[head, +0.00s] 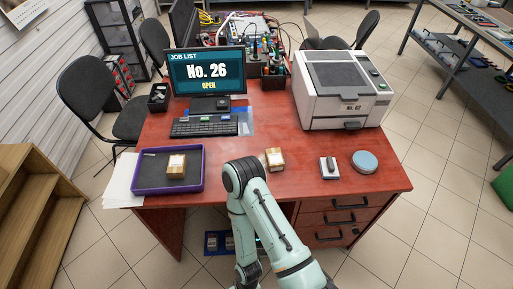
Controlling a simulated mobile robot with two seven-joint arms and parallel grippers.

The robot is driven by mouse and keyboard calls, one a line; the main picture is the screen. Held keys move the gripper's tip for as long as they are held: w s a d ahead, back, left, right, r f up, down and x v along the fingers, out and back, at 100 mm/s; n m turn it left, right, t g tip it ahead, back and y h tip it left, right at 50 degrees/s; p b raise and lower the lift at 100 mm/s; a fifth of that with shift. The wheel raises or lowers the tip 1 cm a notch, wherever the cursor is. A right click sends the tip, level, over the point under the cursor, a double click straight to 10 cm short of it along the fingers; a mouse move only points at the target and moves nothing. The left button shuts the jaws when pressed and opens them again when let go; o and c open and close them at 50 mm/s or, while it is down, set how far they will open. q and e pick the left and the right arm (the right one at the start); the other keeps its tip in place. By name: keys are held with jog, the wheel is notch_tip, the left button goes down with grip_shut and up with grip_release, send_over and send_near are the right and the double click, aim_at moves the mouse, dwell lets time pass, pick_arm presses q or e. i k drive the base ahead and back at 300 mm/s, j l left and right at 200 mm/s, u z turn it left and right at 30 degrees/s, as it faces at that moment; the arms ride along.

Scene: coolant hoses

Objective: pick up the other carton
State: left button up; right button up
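Two small brown cartons with white labels show in the head view. One carton (177,166) sits in a shallow purple-rimmed dark tray (198,183) at the desk's front left. The other carton (275,160) stands on the bare red desktop, just right of my arm's raised elbow. One of my arms rises from the bottom edge, bends over the desk's front edge and folds back down. Its gripper is not visible, and my other arm does not show. Neither carton is visibly held.
The red desk (310,178) also holds a monitor (207,72) reading "No. 26 OPEN", a keyboard (204,126), a white machine (342,88), a small white-and-dark device (329,167) and a round blue-grey object (364,161). Bare desktop surrounds the right carton. A wooden shelf (38,215) stands left.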

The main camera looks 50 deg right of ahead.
aim_at(275, 159)
jog(key=z, duration=2.05)
